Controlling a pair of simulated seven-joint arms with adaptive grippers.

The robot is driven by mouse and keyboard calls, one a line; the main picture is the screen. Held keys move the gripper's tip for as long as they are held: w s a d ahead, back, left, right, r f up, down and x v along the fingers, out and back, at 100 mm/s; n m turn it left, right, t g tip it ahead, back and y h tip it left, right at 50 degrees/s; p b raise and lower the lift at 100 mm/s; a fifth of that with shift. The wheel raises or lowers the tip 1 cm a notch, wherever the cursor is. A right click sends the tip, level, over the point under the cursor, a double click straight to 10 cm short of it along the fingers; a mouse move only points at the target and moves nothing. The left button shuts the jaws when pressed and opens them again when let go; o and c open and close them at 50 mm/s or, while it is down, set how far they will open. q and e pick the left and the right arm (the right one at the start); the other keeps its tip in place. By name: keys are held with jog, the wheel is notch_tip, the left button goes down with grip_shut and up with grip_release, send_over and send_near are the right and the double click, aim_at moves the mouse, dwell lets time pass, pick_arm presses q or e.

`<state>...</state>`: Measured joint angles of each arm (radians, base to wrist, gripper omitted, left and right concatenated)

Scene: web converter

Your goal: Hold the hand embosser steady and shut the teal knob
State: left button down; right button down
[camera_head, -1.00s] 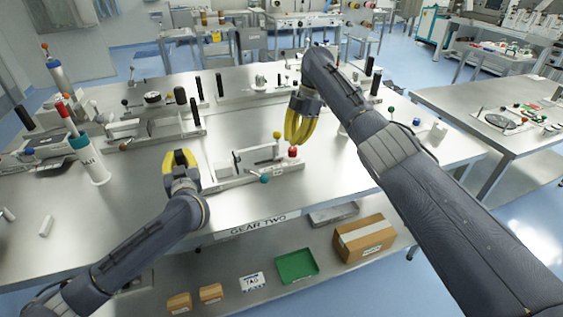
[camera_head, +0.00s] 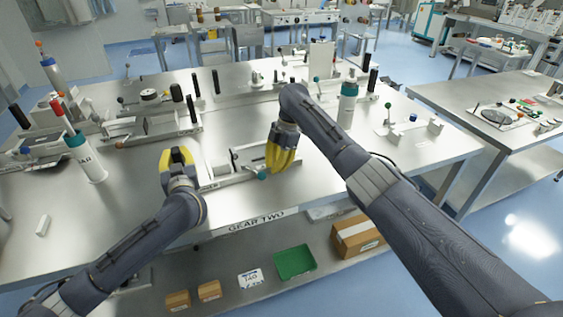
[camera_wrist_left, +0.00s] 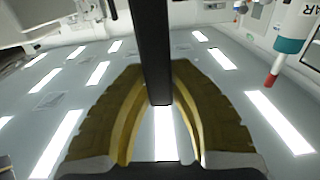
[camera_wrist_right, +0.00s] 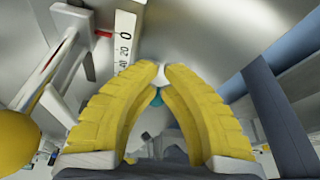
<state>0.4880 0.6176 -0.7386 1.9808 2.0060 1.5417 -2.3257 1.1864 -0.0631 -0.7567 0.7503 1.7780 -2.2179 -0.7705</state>
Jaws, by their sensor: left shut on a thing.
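The hand embosser (camera_head: 240,160), a low metal frame with a rail, stands near the table's front edge. The teal knob (camera_head: 262,173) is at its front right; a teal patch (camera_wrist_right: 155,97) also shows between my right fingers in the right wrist view. My left gripper (camera_head: 176,157) is at the embosser's left end, shut on a black upright bar (camera_wrist_left: 152,50). My right gripper (camera_head: 282,168) points down at the embosser's right end, fingertips close beside the teal knob. A pale piece shows in the narrow gap between its tips; whether they grip it is unclear.
A yellow ball knob (camera_wrist_right: 15,140) and a scale strip with a red pointer (camera_wrist_right: 103,34) are close to the right gripper. A white bottle with teal collar (camera_head: 90,160) stands left, another (camera_head: 347,105) behind the right arm.

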jog(key=shift+s+a, duration=0.15)
jog(key=shift+a, duration=0.1)
dwell(0.4)
jog(key=shift+s+m, duration=0.3)
jog(key=shift+s+a+m+t, duration=0.2)
jog(key=shift+s+m+t, duration=0.1)
jog(key=shift+s+m, duration=0.25)
jog(key=shift+s+a+m, duration=0.35)
jog(key=shift+s+m, duration=0.3)
jog(key=shift+m, duration=0.2)
jog(key=shift+s+a+m+t+y, duration=0.15)
jog(key=shift+s+a+m+t, duration=0.25)
jog(key=shift+s+m, duration=0.3)
jog(key=shift+s+a+m+t+y, duration=0.15)
jog(key=shift+s+a+m+t, duration=0.25)
jog(key=shift+m, duration=0.5)
jog(key=shift+s+a+m+t, duration=0.2)
jog(key=shift+s+a+m, duration=0.35)
jog(key=shift+a+m, duration=0.35)
jog(key=shift+s+a+m+t, duration=0.2)
jog(key=shift+s+a+m, duration=0.4)
jog(key=shift+m, duration=0.4)
jog(key=shift+s+a+f, duration=0.1)
jog(key=shift+s+a, duration=0.05)
jog(key=shift+a, duration=0.35)
jog(key=shift+s+a, duration=0.15)
jog(key=shift+a, duration=0.3)
